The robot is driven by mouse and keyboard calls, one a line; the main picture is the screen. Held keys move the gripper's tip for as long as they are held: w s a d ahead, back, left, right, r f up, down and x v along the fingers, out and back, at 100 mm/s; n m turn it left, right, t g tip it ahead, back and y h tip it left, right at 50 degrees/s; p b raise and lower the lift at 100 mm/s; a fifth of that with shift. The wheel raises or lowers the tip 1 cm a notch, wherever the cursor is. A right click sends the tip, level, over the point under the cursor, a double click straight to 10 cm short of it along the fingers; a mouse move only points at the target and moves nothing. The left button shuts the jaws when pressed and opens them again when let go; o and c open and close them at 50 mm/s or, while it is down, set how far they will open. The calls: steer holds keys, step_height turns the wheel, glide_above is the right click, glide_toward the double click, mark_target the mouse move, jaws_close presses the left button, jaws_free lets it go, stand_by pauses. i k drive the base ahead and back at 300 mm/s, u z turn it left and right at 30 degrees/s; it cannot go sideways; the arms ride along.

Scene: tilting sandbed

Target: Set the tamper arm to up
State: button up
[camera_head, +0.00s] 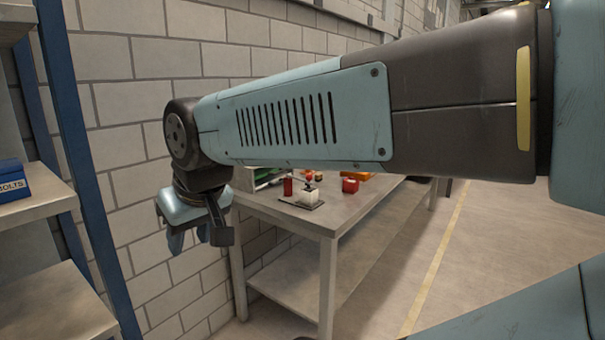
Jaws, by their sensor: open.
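A small device with a pale block (311,195) on a flat plate and a red top stands near the front edge of a grey workbench (330,218). It is too small here to make out a tamper arm or tell its position. My gripper (190,236) hangs pointing down at the left, beyond the bench's left end and apart from the device. It is open, and nothing shows between its fingers. My arm crosses the upper middle of the view and hides the back of the bench.
A red cylinder (288,187), a red box (350,185) and an orange item (357,176) are on the bench near the device. A shelf rack with a blue bolts box (12,182) stands at left. A block wall is behind; open floor (480,235) lies right.

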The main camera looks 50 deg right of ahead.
mark_target(309, 176)
steer(key=z, duration=1.05)
steer(key=i, duration=1)
steer(key=z, duration=0.05)
